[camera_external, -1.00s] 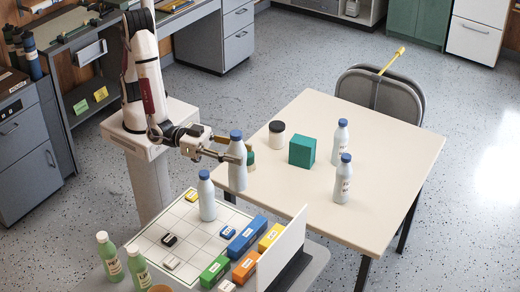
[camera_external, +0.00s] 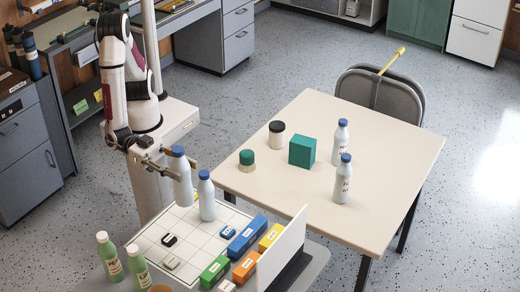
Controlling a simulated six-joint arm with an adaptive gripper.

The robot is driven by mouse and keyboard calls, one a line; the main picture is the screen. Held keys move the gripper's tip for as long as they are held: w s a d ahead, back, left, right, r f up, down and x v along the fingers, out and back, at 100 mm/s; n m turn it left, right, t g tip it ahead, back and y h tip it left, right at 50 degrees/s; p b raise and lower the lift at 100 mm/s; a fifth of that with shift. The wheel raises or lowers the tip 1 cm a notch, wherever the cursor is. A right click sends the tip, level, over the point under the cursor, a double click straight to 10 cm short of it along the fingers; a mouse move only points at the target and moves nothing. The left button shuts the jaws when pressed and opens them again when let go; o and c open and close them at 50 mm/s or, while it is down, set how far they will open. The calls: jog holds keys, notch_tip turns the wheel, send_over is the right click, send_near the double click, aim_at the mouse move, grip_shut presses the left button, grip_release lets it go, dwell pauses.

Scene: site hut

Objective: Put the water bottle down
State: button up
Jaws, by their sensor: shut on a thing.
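My gripper (camera_external: 170,164) is shut on a white water bottle with a blue cap (camera_external: 182,178). It holds the bottle upright near the back of the white gridded board (camera_external: 187,231). Whether the bottle's base touches the board is hard to tell. A second white bottle with a blue cap (camera_external: 206,198) stands on the board just to the right of the held one. Two more such bottles stand on the cream table, one at the back (camera_external: 340,142) and one nearer (camera_external: 342,180).
The board also bears a black block (camera_external: 169,240), a blue block (camera_external: 241,241) and a green block (camera_external: 214,271). Green bottles (camera_external: 109,258) stand at its front left. A white upright panel (camera_external: 282,252) edges its right side. The cream table (camera_external: 290,215) carries a teal box (camera_external: 302,151) and jars.

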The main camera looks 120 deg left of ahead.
aim_at(192, 199)
jog(key=shift+f, duration=5.15)
jog(key=shift+f, duration=3.05)
jog(key=shift+f, duration=2.1)
jog(key=o, duration=1.5)
